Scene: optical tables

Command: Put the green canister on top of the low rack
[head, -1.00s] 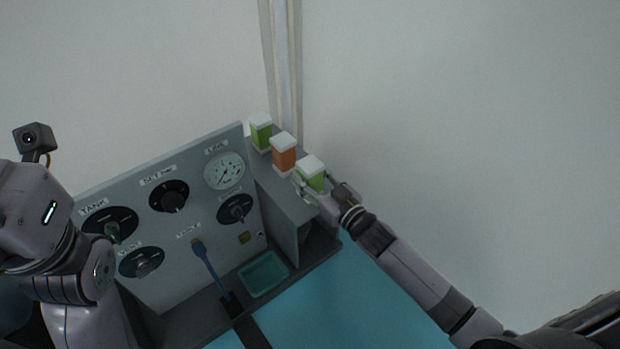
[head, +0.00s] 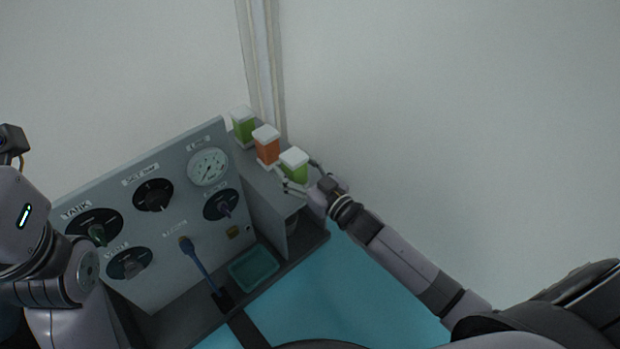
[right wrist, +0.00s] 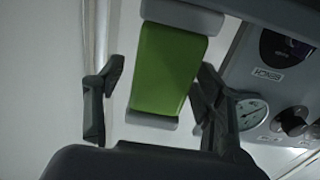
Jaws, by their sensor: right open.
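A green canister (head: 294,167) with a white cap stands upright at the near end of a row on the grey low rack (head: 282,207), right of the instrument panel. My right gripper (head: 298,172) is open, its fingers spread to either side of this canister's near side. In the right wrist view the green canister (right wrist: 165,68) shows between the two spread fingers, with gaps on both sides. A second green canister (head: 243,127) stands at the far end of the row. My left arm is at the left edge; its gripper is out of view.
An orange canister (head: 266,146) stands between the two green ones, close to the near one. The grey panel (head: 160,250) with dials and knobs rises on the left. A teal tray (head: 254,268) and a blue-handled lever (head: 200,263) are below. The wall is behind.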

